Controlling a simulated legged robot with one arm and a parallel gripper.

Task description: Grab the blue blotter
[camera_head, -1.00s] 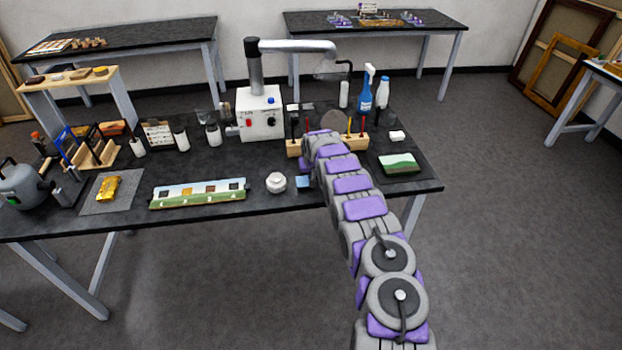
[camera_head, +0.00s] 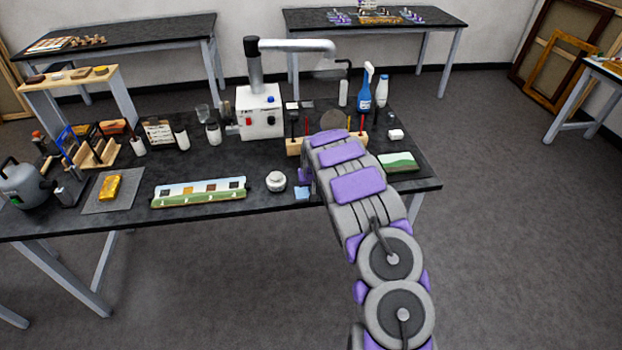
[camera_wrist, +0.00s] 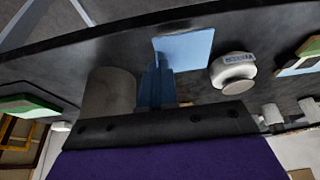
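The blue blotter (camera_head: 302,193) is a light blue flat piece near the front edge of the dark table (camera_head: 235,214). In the head view my arm hides part of it. In the wrist view it shows as a pale blue sheet (camera_wrist: 186,48), beside a white round jar (camera_wrist: 232,72).
The white jar (camera_head: 276,181) stands just left of the blotter. A long painted frame piece (camera_head: 198,192) lies further left, and a green painted panel (camera_head: 398,162) lies right of my arm. The floor in front is free.

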